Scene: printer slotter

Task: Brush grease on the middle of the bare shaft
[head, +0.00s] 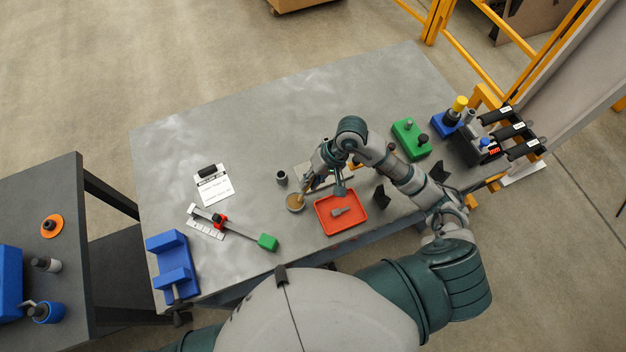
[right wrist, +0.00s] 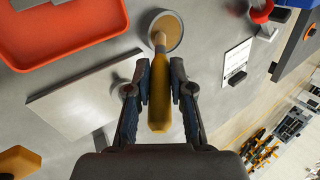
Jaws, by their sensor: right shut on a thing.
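My right gripper (head: 308,186) is shut on the handle of a brush (right wrist: 159,108), which it grips between both fingers in the right wrist view (right wrist: 160,72). The brush's far end is at a small round pot of tan grease (right wrist: 168,24), reaching over or into it; its bristles are hard to make out. The pot also shows in the head view (head: 295,204). I cannot clearly make out the bare shaft; two black supports (head: 381,197) (head: 438,172) stand by my right arm, which hides part of the space there. My left gripper is out of view.
A red tray (head: 323,224) with a grey part lies right of the pot. Green (head: 409,139) and blue fixtures stand at right. The table's back left is clear.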

